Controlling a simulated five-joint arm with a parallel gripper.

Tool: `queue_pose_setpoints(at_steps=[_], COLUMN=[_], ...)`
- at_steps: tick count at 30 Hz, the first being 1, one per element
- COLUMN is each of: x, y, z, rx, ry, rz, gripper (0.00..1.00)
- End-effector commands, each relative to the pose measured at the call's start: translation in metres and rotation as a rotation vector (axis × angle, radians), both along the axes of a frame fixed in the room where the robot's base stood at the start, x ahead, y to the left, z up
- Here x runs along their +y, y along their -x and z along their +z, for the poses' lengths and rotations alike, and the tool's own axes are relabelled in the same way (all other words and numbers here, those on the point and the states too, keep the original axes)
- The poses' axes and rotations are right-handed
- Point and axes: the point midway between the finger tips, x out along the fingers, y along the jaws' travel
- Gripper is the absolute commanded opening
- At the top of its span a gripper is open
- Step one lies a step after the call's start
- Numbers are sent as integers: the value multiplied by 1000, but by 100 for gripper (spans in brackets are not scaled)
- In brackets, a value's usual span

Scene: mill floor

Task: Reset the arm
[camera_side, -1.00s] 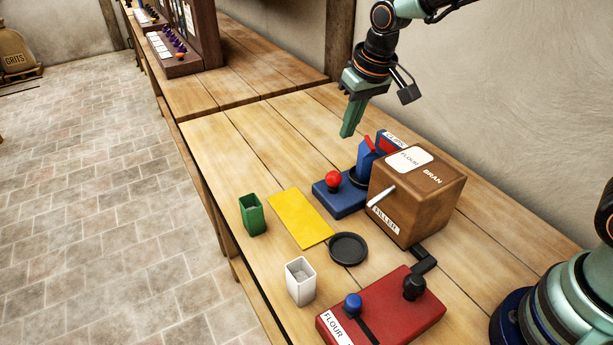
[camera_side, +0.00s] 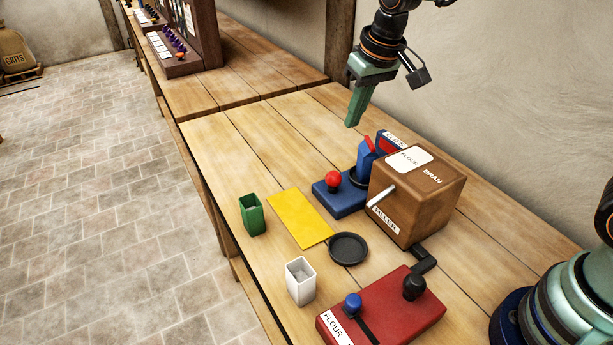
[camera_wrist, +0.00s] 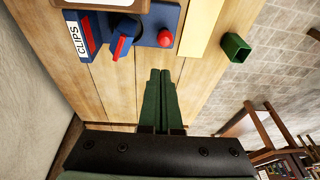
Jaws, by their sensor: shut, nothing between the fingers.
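My gripper (camera_side: 354,123) is shut and empty, raised above the back of the table and pointing down. In the wrist view its two green fingers (camera_wrist: 160,72) lie side by side with nothing between them. It is apart from everything on the table. The blue device with a red ball knob (camera_side: 333,180) stands in front of it, and in the wrist view (camera_wrist: 150,38) it lies past the fingertips.
A brown wooden filler box (camera_side: 432,200) stands beside the blue device. A red flour base (camera_side: 395,318), black dish (camera_side: 348,248), white cup (camera_side: 300,283), yellow mat (camera_side: 300,220) and green cup (camera_side: 252,215) occupy the front. The table's back left is clear.

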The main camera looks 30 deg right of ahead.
Motion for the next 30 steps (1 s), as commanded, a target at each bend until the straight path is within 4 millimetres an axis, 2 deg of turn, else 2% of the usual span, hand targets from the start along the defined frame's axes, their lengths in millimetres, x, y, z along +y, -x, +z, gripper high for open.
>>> queue_pose_setpoints(at_steps=[5, 9, 13, 21, 25, 30], x=[-17, -38, -55, -80, -85, -88], y=[21, 51, 81, 135, 148, 153], z=[21, 40, 50, 52, 49, 46], rx=[-39, -85, -125, -200, -219, -225], ry=[0, 5, 12, 33, 41, 45], rz=[-7, -13, -18, -28, -30, -31], gripper=[0, 0, 0, 0, 0, 0])
